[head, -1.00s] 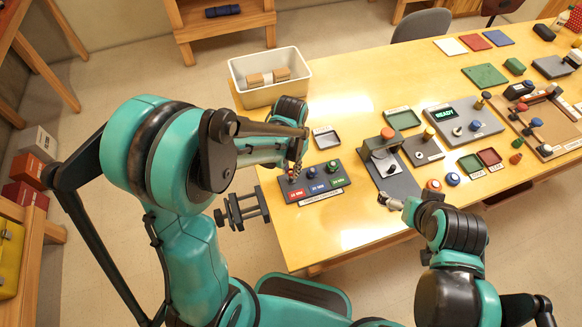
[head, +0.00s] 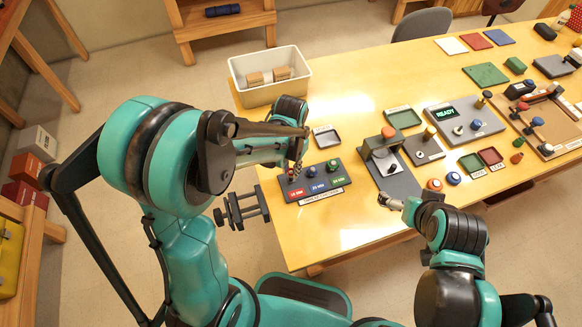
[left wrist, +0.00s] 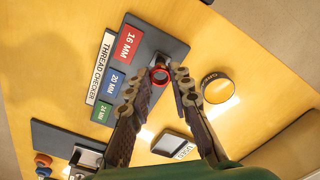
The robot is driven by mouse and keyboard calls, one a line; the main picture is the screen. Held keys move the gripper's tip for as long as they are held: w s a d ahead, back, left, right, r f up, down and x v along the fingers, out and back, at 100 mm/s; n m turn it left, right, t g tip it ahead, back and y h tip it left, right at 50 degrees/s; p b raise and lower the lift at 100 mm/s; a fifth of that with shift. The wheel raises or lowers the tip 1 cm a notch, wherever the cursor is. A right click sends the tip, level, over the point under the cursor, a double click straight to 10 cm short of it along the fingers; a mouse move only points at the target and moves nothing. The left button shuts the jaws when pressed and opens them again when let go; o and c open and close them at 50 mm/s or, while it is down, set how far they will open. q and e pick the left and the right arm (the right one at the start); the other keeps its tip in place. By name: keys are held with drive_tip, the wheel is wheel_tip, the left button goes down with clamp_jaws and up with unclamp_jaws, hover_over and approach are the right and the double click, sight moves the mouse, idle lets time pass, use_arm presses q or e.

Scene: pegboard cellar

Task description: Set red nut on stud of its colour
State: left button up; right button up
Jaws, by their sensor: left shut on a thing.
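The red nut (left wrist: 159,76) shows as a ring between the fingertips of my left gripper (left wrist: 161,72) in the left wrist view. The gripper is shut on it, above the red 16 MM end of the thread checker (left wrist: 166,47). I cannot tell whether the nut is around a stud or just over it. In the head view the left gripper (head: 297,168) points down at the left end of the checker (head: 342,178), whose red, blue and green labels show. My right gripper (head: 390,202) is near the table's front edge; its jaws are too small to read.
A white bin (head: 268,92) with blocks stands behind my left arm. A small grey tray (head: 327,138) lies behind the checker. A grey stand (head: 384,160) is to its right. A round dark-rimmed item (left wrist: 218,90) is beside the left fingers. Bare table lies in front of the checker.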

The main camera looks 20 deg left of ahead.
use_arm(q)
drive_tip(key=shift+f+b, duration=1.15)
drive_tip(key=shift+f, duration=0.1)
idle(1.2)
drive_tip(key=shift+f+b, duration=0.3)
drive_tip(key=shift+f+b, duration=0.25)
drive_tip(key=shift+b, duration=0.05)
idle(0.5)
drive_tip(key=o, duration=1.4)
drive_tip(key=shift+r+p, duration=3.15)
drive_tip(key=shift+r, duration=0.9)
